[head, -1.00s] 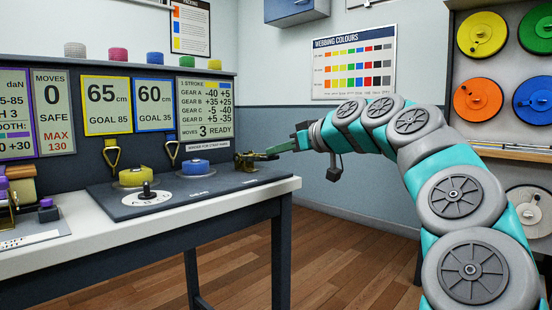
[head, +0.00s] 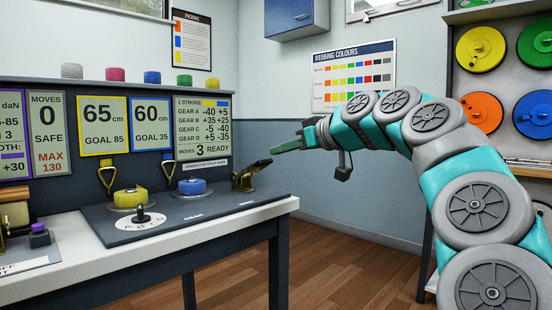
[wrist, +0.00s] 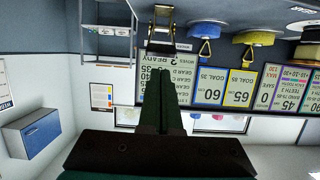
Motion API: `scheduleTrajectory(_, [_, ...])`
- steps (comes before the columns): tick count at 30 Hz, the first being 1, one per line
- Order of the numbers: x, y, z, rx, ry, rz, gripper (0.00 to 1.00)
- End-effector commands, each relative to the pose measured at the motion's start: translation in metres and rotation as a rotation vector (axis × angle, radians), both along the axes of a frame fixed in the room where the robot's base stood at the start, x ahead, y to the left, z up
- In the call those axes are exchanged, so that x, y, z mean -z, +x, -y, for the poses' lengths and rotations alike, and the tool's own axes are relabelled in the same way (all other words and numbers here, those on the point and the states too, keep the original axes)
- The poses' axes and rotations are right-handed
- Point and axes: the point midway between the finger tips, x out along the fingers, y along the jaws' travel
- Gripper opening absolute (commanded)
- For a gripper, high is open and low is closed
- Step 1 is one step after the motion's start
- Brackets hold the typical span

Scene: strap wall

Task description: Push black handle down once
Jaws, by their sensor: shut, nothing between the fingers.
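The ratchet (head: 243,181) is brass-coloured and stands at the right end of the dark bench-top panel. Its dark handle (head: 261,165) slopes up to the right. My gripper (head: 274,149) is shut and empty, its green fingers pointing left. It is above and slightly right of the handle, with a visible gap. In the wrist view, my shut fingers (wrist: 163,88) point up the picture towards the brass frame and dark bar of the ratchet (wrist: 161,27), which lie just beyond the tips.
A lettered dial with a black knob (head: 142,213) is on the panel. Yellow (head: 130,197) and blue (head: 192,186) strap rolls stand behind it. Display boards (head: 103,125) read 65 cm, 60 cm and 3 READY.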

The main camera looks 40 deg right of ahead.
Motion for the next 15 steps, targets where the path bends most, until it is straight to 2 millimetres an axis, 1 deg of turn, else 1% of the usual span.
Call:
scheduleTrajectory(1, [-0.005, -0.012, 0.001, 0.002, 0.0, 0.004, 0.0])
scheduleTrajectory(6, [-0.016, -0.045, 0.004, 0.002, 0.001, 0.002, 0.0])
scheduleTrajectory(10, [-0.022, -0.06, 0.005, 0.001, 0.001, 0.002, 0.0])
scheduleTrajectory(15, [-0.023, -0.065, 0.005, 0.0, 0.002, 0.0, 0.0])
